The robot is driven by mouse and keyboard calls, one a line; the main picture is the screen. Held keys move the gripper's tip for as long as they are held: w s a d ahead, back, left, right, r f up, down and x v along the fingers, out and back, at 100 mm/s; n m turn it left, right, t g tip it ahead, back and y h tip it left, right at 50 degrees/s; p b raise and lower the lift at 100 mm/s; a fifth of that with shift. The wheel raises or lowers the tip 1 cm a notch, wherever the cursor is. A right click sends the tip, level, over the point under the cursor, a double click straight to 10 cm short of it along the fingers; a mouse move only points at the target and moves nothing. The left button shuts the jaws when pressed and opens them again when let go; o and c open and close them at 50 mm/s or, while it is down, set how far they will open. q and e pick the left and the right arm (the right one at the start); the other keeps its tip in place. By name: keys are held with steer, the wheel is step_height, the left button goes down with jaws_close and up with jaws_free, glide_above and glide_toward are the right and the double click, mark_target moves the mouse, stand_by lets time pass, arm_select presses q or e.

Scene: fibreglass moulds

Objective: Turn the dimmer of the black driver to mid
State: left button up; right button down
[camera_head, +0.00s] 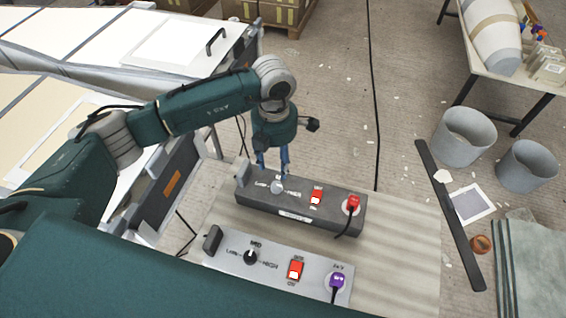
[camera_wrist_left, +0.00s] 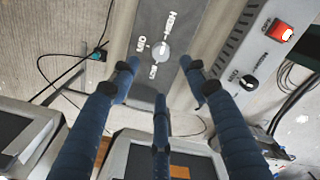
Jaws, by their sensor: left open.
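The black driver (camera_head: 240,211) is a dark grey box lying on a pale board. Its round light grey dimmer knob (camera_head: 277,187) has LOW on its left and HIGH on its right. The knob also shows in the left wrist view (camera_wrist_left: 161,51), with LOW, MID and HIGH around it; I cannot tell where it points. My left gripper (camera_head: 272,165) is over the knob, pointing down. Its blue fingers are spread, and the left wrist view shows the knob just beyond the gap between the fingertips (camera_wrist_left: 160,72), apparently not gripped. My right gripper is not in view.
A silver driver (camera_head: 225,257) with a black knob (camera_head: 250,256) lies in front. The black driver has a red switch (camera_head: 316,197) and a red plug (camera_head: 351,203). The silver one has a purple plug (camera_head: 337,281). The board (camera_head: 405,240) is clear to the right.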

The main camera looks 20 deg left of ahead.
mark_target(277, 185)
arm_select(q)
steer(key=f, duration=0.1)
steer(key=f+p, duration=0.1)
steer(key=f, duration=0.1)
steer(key=shift+s+f, duration=0.3)
steer(key=shift+f, duration=0.1)
steer(key=f, duration=0.2)
steer(key=f+p, duration=0.1)
steer(key=f, duration=0.2)
steer(key=shift+w+f+p, duration=0.2)
steer(key=shift+f+p, duration=0.1)
steer(key=shift+f, duration=0.65)
steer(key=c, duration=1.2)
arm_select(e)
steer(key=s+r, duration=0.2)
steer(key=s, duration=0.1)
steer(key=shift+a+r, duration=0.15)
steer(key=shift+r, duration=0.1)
